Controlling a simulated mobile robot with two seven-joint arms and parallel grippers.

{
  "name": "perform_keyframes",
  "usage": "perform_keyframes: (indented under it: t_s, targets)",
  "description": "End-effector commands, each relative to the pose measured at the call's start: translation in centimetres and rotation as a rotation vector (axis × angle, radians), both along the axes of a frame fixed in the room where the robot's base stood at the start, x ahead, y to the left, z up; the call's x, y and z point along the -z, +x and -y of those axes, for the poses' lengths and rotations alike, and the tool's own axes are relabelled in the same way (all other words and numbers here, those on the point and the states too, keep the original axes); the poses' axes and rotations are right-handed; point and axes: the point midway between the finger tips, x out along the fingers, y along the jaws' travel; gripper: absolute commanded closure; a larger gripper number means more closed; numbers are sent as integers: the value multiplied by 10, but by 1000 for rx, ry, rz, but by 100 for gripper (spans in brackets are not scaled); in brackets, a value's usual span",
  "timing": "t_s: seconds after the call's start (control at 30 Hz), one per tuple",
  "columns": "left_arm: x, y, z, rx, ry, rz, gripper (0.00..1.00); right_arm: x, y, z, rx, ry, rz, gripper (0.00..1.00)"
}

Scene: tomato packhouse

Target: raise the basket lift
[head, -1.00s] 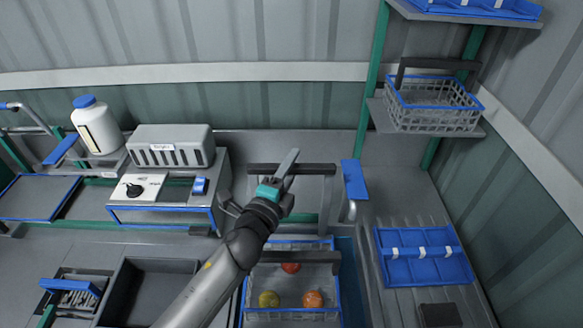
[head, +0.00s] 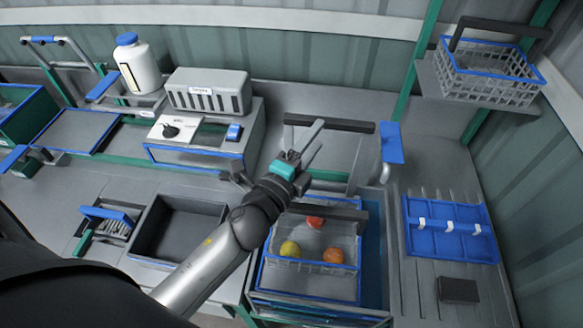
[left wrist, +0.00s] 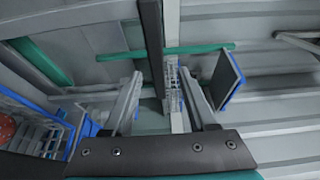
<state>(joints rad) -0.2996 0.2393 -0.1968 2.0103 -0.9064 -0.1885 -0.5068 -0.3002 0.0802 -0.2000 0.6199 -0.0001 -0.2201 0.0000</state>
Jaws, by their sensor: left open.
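The lift's dark crossbar (head: 352,125) spans a grey frame behind the wash tank. A wire basket (head: 348,248) with a blue rim and dark handle (head: 345,213) sits low in the tank, holding a red, a yellow and an orange tomato. My left gripper (head: 318,137) is open at the crossbar and overlaps it in the head view. In the left wrist view its fingers (left wrist: 161,74) stand apart, with the dark bar (left wrist: 152,40) running between them. I cannot tell whether they touch it. My right gripper is not in view.
A blue paddle (head: 391,143) stands close right of the crossbar. A control box (head: 205,148) with a dark knob is at left, below a white bottle (head: 138,66). Another basket (head: 490,75) sits on the right shelf. A blue divided tray (head: 450,232) lies on the right bench.

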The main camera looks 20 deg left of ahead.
Motion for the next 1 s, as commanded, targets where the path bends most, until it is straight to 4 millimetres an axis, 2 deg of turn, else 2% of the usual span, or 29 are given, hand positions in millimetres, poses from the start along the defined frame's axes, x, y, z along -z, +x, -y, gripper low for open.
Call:
perform_keyframes:
  t_s: [0.2, 0.5, 0.7, 1.0]
  targets:
    - [2, -35, -4, 1, 0, -1, 43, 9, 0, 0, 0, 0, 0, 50]
    - [1, -72, -8, 0, 0, 1, 43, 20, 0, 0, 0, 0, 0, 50]
    - [-1, -83, -10, 0, 1, 3, 43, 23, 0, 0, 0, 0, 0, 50]
    - [-2, -84, -10, 0, 2, 4, 43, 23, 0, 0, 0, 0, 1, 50]
